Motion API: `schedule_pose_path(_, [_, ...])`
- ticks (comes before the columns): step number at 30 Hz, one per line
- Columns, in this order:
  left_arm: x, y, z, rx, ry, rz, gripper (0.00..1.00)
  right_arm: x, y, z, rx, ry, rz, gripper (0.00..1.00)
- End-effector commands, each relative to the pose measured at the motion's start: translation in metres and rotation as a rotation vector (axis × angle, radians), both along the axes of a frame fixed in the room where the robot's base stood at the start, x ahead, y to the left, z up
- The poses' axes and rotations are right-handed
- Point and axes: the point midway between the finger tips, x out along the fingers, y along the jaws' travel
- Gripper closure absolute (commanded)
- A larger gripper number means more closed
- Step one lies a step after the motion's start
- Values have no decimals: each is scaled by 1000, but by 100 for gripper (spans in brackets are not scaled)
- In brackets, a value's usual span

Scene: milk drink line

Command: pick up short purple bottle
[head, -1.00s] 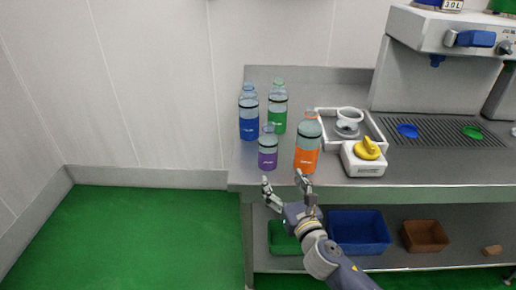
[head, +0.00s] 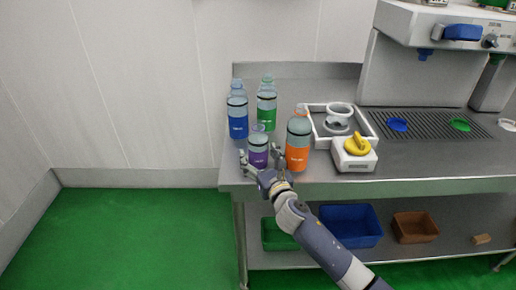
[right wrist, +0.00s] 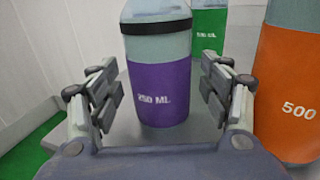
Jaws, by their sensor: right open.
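The short purple bottle (head: 258,150) stands upright near the front left of the steel counter. It has a purple label that reads 250 ML in the right wrist view (right wrist: 160,88). My right gripper (head: 260,156) is open at the counter's front edge, with one finger to each side of the bottle. In the right wrist view the open fingers (right wrist: 160,88) flank the purple label, with a visible gap on both sides. My left gripper is not in view.
An orange bottle (head: 298,143) stands close right of the purple one. A blue bottle (head: 238,120) and a green bottle (head: 266,112) stand behind. A white tray (head: 313,132) and a white device with a yellow knob (head: 355,160) are to the right. Bins sit on the shelf below.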

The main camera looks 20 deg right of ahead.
Motion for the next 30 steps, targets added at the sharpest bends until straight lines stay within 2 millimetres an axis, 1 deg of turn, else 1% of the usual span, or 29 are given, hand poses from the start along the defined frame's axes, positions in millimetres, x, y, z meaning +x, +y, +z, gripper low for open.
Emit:
schedule_pose_path(1, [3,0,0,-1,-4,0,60,5,0,0,1,0,-1,28])
schedule_pose_path(4, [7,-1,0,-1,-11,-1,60,9,0,0,-1,-1,0,28])
schedule_pose_path(11, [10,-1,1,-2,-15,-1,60,10,0,0,-1,0,1,28])
schedule_pose_path(12, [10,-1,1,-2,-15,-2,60,10,0,0,-1,0,1,37])
schedule_pose_path(16, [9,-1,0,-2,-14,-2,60,9,0,0,-1,0,0,66])
schedule_pose_path(26, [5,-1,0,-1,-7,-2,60,9,0,0,-1,0,0,67])
schedule_pose_path(30, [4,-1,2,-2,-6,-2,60,10,0,5,-2,-1,1,67])
